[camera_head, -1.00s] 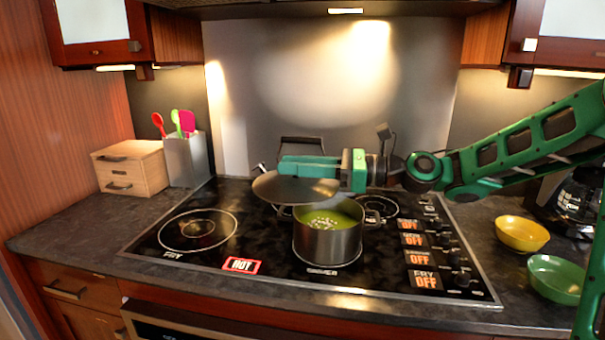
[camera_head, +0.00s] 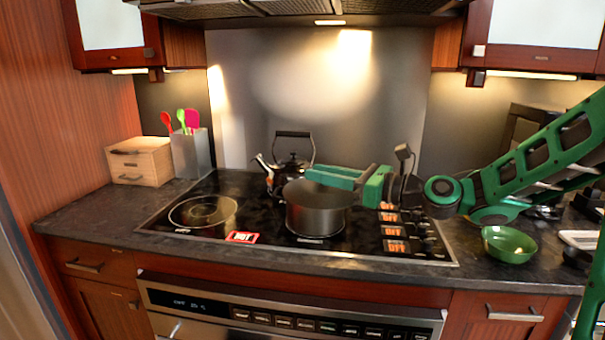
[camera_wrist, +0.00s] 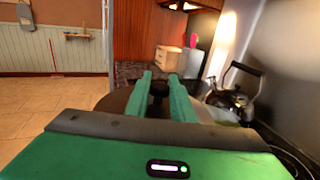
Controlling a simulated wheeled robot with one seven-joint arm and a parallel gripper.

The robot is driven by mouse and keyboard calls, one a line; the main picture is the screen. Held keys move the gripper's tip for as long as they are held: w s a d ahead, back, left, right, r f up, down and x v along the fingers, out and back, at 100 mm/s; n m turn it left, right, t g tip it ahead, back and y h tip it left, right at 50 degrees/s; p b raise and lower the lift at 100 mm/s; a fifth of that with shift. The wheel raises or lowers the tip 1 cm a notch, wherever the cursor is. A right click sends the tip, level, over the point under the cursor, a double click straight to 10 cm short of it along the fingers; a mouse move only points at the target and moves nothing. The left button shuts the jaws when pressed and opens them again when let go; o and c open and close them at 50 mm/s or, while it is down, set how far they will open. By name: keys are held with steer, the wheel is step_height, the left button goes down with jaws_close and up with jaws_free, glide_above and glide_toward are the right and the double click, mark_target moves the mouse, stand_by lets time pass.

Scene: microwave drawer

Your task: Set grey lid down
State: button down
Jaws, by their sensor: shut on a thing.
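My gripper (camera_head: 308,176) points left above the pot on the stove. In the wrist view my gripper (camera_wrist: 160,78) is shut on the dark knob (camera_wrist: 158,90) of the grey lid (camera_wrist: 116,101). In the head view the lid (camera_head: 312,189) looks like a dark disc over the mouth of the steel pot (camera_head: 316,217), under my fingers. It hides the pot's contents there. Whether the lid touches the pot's rim cannot be told.
A dark kettle (camera_head: 288,168) stands behind the pot. The left burner (camera_head: 203,212) is bare, beside a red HOT label (camera_head: 242,237). A wooden box (camera_head: 139,161) and utensil holder (camera_head: 191,154) stand at the left, a green bowl (camera_head: 509,244) at the right. The left counter front is clear.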

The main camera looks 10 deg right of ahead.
steer(key=w+d+f+m+t+h, duration=0.2)
steer(key=d+m+h, duration=0.2)
steer(key=d, duration=0.5)
steer(key=w+d+f+m+t+h, duration=0.2)
steer(key=w+d+m+h, duration=0.1)
steer(key=d+h, duration=0.4)
steer(key=w+d+f+m+t+h, duration=0.2)
steer(key=d+m+h, duration=0.3)
steer(key=d, duration=0.6)
steer(key=shift+w+d+f+t+h, duration=0.15)
steer(key=shift+d+f+t+h, duration=0.2)
steer(key=shift+f+t, duration=0.2)
